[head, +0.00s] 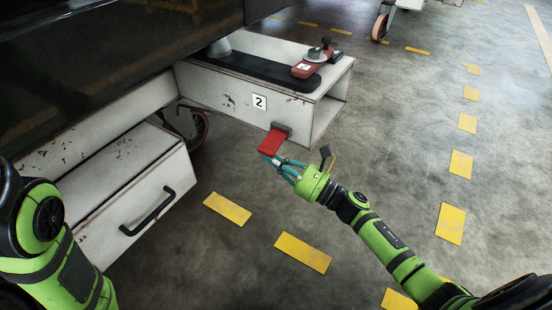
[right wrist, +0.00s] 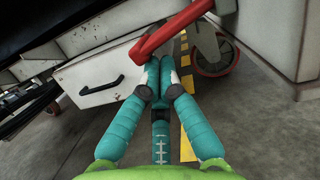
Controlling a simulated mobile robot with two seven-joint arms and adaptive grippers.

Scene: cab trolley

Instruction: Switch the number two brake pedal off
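The red brake pedal (head: 272,142) sticks out from the lower edge of the white trolley box, below the label "2" (head: 259,101). My right gripper (head: 276,161) is at the pedal's outer end. In the right wrist view the red pedal (right wrist: 165,37) crosses just past the teal fingertips (right wrist: 160,68). The fingers are drawn together with nothing seen between them. I cannot tell whether they touch the pedal. Only my left arm shows at the left edge of the head view; its gripper is out of view.
The white box (head: 325,112) carries a red device (head: 309,67) on a black strip. A white drawer with a black handle (head: 147,212) is at the left. A caster wheel (right wrist: 208,55) stands near the pedal. The floor to the right is clear, with yellow dashes (head: 461,164).

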